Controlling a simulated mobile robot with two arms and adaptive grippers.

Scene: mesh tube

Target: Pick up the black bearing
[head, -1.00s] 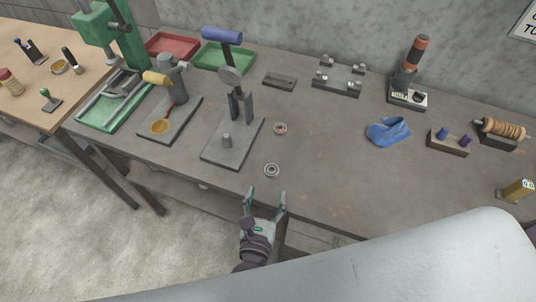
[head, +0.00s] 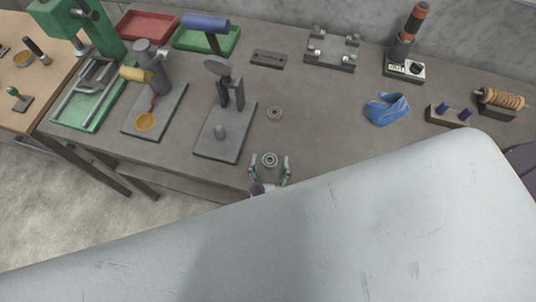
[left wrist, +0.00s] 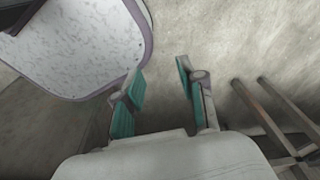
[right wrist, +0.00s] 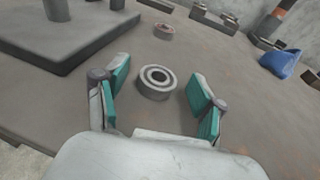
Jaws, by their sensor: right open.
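The black bearing (head: 269,160), a small metal ring with a dark inner band, lies flat near the front edge of the grey workbench (head: 330,150). It also shows in the right wrist view (right wrist: 157,83). My right gripper (head: 270,168) is open and empty, its teal-lined fingers reaching to either side of the bearing. In the right wrist view the bearing sits between and just beyond the fingertips, with no visible contact. My left gripper (left wrist: 160,78) is open and empty above the floor, seen only in the left wrist view.
A similar bearing with a reddish ring (head: 274,113) lies behind the black one. A small press on a grey plate (head: 220,145) stands to the left. A blue cloth (head: 387,108) lies to the right. The bench between bearing and cloth is clear.

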